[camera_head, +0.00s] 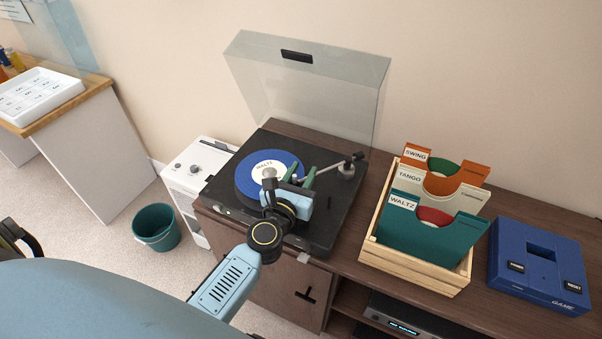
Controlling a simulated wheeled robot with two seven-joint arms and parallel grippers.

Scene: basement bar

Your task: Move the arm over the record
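The record player (325,220) stands on the left end of the dark wooden cabinet, its clear lid (310,85) raised. A blue record (247,184) with a white label reading WALTZ lies on its platter. The silver tonearm (330,171) runs left from its pivot at the right back of the deck. The gripper's body hides the record's front right part, and I cannot tell whether the fingers touch the tonearm. My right gripper is not in view.
A wooden crate (412,276) with SWING, TANGO and WALTZ sleeves stands right of the player. A blue game box (540,262) is farther right. A white cabinet (198,165) and a green bucket (157,228) are to the left. The raised lid bounds the space behind the deck.

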